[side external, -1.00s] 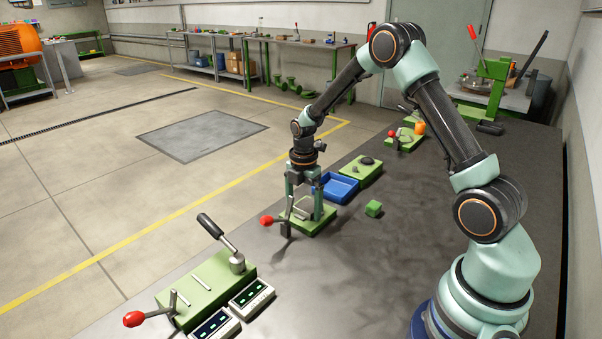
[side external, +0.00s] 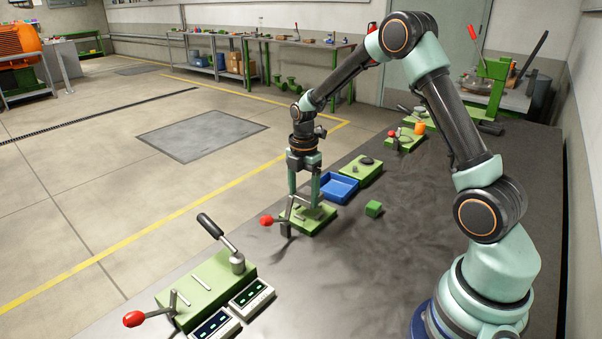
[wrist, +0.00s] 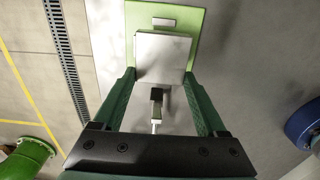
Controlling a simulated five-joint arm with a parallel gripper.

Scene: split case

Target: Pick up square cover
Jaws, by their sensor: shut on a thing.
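The square cover (wrist: 164,58) is a flat, light grey plate in the wrist view, over the green fixture base (wrist: 172,17). My gripper (wrist: 160,76) has one finger at each side of the cover and is shut on it. In the side external view my gripper (side external: 303,204) points down over the same green base (side external: 322,224), on the near side of the blue tray. The cover is small and partly hidden by the fingers there, and I cannot tell how far it is off the base.
A red-knobbed lever clamp (side external: 267,221) stands at the fixture's left. A larger green fixture (side external: 208,287) is in front. The dark table right of the block is clear.

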